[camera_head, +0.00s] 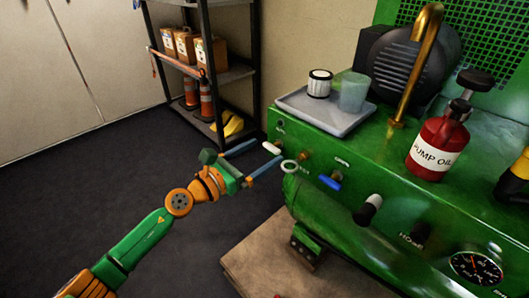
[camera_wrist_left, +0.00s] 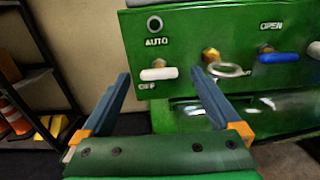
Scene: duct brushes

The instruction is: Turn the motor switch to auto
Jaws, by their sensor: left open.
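The motor switch (camera_wrist_left: 158,74) is a white lever lying level on the green machine's front, between the printed words AUTO above it and OFF below it. It also shows in the head view (camera_head: 271,148) at the machine's left end. My left gripper (camera_head: 268,151) is open and empty, its blue fingers pointing at the switch. In the left wrist view the fingertips (camera_wrist_left: 158,76) stand to either side of the lever. I cannot tell how far they are from it. My right gripper is not in view.
A brass fitting with a pale ring (camera_wrist_left: 226,70) sits right of the switch, then a blue lever (camera_wrist_left: 281,58) marked OPEN. A grey tray (camera_head: 300,112), red oil bottle (camera_head: 432,150) and brass pipe (camera_head: 415,75) stand on top. A shelf rack (camera_head: 258,75) is behind left.

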